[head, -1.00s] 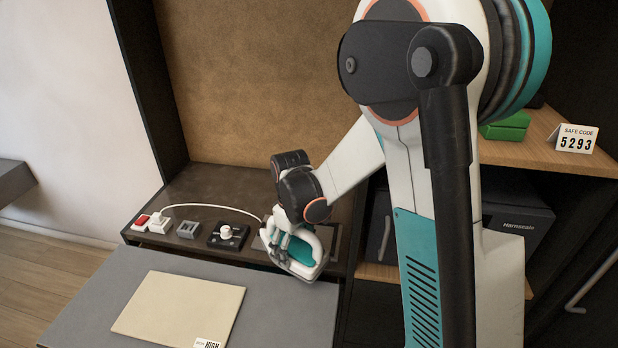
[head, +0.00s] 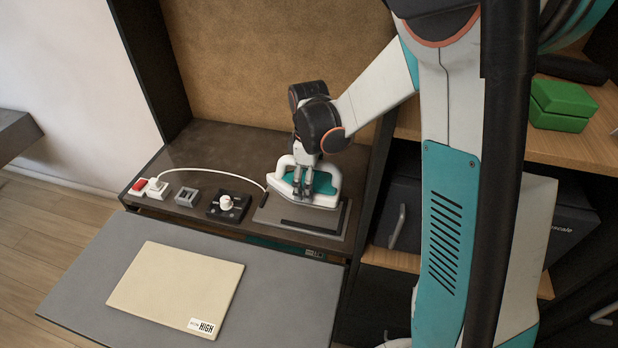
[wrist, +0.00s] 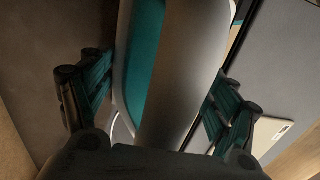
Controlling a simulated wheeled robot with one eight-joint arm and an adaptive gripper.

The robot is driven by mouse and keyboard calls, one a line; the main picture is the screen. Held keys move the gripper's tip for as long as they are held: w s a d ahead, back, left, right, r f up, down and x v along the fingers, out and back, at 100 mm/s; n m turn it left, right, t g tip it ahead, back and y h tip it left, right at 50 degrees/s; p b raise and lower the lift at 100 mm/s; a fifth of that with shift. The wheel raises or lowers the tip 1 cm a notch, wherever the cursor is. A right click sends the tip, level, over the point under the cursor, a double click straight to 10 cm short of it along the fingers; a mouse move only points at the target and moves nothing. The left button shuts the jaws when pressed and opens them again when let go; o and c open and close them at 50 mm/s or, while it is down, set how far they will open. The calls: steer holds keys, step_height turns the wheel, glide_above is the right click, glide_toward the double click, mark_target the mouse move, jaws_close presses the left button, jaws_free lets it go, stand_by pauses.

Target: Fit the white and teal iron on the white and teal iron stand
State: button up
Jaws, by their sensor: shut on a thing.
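The white and teal iron (head: 311,186) is over a flat grey stand plate with a dark bar (head: 351,222) at the right end of the dark vanity top. My gripper (head: 301,190) is shut on the iron from above. The iron looks about level, its sole close to the plate; I cannot tell whether it touches. In the wrist view the iron (wrist: 150,75) fills the middle between my two fingers (wrist: 155,105). The iron hides much of the stand.
A white cord runs to a white plug (head: 157,188) beside a red switch (head: 139,186). A grey block (head: 186,197) and a black plate with a white knob (head: 228,206) lie left of the stand. A cream board (head: 176,287) lies on the grey surface (head: 85,285) in front.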

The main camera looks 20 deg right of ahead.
steer(key=shift+f+b, duration=1.45)
steer(key=shift+f, duration=1.1)
steer(key=shift+f+b, duration=1.4)
steer(key=shift+f, duration=0.05)
stand_by(0.9)
steer(key=o, duration=2)
steer(key=shift+s, duration=0.1)
steer(key=shift+o, duration=0.2)
step_height(320, 180, up, 12)
steer(key=shift+r, duration=0.1)
